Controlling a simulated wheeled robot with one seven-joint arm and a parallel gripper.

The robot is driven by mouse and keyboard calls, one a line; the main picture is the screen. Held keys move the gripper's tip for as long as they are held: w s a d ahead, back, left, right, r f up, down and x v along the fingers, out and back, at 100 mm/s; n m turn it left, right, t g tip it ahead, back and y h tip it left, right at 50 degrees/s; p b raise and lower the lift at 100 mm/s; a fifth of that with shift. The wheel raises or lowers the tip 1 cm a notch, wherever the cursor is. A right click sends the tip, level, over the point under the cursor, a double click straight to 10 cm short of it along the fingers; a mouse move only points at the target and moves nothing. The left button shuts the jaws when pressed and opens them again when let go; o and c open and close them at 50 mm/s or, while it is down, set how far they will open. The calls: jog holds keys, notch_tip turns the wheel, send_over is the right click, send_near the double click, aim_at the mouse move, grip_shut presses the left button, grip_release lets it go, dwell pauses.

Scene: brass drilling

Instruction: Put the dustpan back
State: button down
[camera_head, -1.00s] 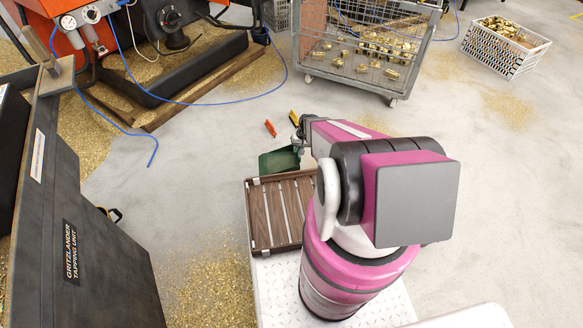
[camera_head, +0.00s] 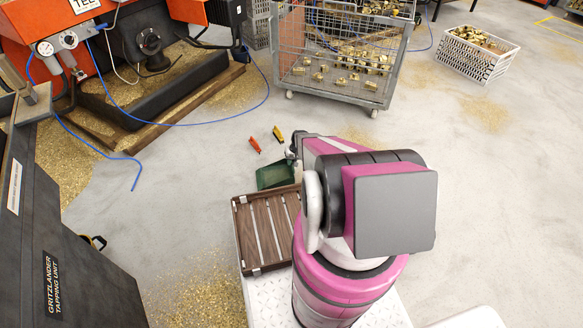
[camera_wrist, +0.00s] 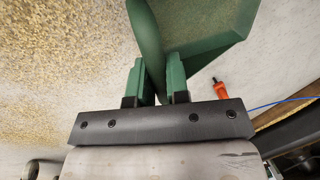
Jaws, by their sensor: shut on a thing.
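The green dustpan (camera_head: 275,175) shows in the head view just beyond the far edge of my slatted wooden tray, held out in front of my arm. In the wrist view the dustpan (camera_wrist: 215,25) fills the top, its handle running down between the fingers. My gripper (camera_wrist: 160,80) is shut on the handle, one green finger pad on each side. In the head view my gripper is mostly hidden behind my arm. I cannot tell exactly how high the dustpan is above the floor.
An orange-red tool (camera_head: 254,145) and a yellow-handled one (camera_head: 278,135) lie on the floor. A wire cage cart (camera_head: 338,60) and a white crate (camera_head: 478,54) stand beyond. A dark tapping unit (camera_head: 60,235) is at left. A blue hose (camera_head: 190,123) crosses the floor. Open floor lies to the right.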

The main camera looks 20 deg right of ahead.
jog(key=x, duration=0.2)
jog(key=d+x, duration=0.1)
jog(key=x, duration=0.1)
jog(key=shift+f, duration=0.1)
jog(key=c, duration=1.1)
grip_release()
jog(key=v, duration=1.2)
jog(key=s+a+r+h, duration=0.1)
jog(key=s+a+r, duration=0.2)
jog(key=s+r, duration=0.4)
jog(key=s+a+r, duration=0.4)
jog(key=s+r, duration=0.3)
jog(key=r, duration=0.8)
jog(key=s+a+r+h, duration=0.1)
jog(key=s+a+r, duration=0.3)
jog(key=s+r, duration=0.3)
notch_tip(320, 180, up, 5)
jog(key=shift+r+n+h, duration=0.1)
jog(key=shift+n+h, duration=0.2)
jog(key=shift+n, duration=0.1)
jog(key=shift+s, duration=0.1)
